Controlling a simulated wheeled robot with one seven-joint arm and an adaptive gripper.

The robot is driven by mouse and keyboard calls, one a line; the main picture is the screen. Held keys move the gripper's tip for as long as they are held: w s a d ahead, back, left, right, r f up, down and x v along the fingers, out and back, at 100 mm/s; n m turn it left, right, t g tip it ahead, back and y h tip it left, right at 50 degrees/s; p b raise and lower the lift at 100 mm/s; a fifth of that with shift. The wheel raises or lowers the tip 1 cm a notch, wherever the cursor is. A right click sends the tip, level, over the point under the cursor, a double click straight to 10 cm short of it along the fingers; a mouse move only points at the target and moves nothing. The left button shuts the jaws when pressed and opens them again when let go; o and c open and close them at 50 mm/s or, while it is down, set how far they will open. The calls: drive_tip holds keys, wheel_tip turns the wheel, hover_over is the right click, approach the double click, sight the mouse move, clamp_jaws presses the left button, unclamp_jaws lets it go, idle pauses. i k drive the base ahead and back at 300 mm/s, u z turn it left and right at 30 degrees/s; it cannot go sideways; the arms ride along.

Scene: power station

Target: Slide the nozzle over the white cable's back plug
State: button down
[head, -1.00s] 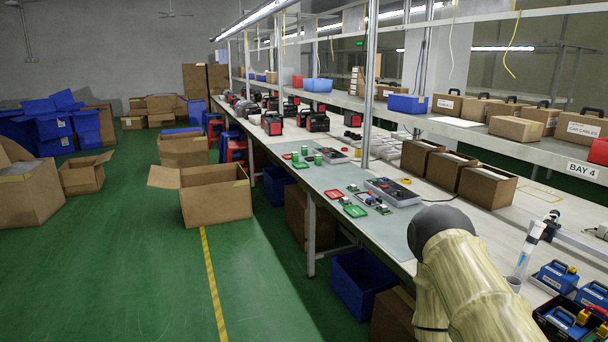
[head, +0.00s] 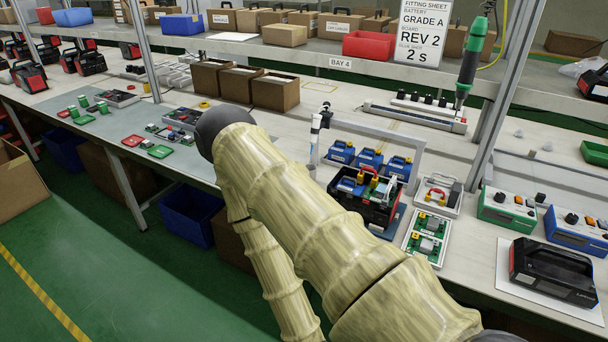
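My arm in its pale yellow sleeve crosses the middle of the head view, its dark rounded joint over the bench edge. My gripper is not in view. A white and blue pen-like tool (head: 315,138) with a dark top stands upright on the bench to the right of that joint; it may carry the nozzle, but its tip is too small to make out. An open black case (head: 364,212) holds red and yellow parts. A small white piece (head: 391,184) shows at its right side; I cannot tell if it is the white cable's back plug.
Blue battery-like units (head: 369,158) stand behind the case. Trays with green boards (head: 426,238) lie right of it, then a green control box (head: 507,212) and a black battery (head: 552,272). A green and black driver (head: 470,62) hangs above. A sign (head: 422,35) reads "GRADE A, REV 2, 2 s".

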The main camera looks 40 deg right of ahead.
sight(319, 127)
drive_tip(key=z, duration=1.3)
drive_tip(key=k, duration=0.45)
drive_tip(key=u, duration=0.4)
drive_tip(key=i, duration=1.05)
drive_tip(key=u, duration=0.3)
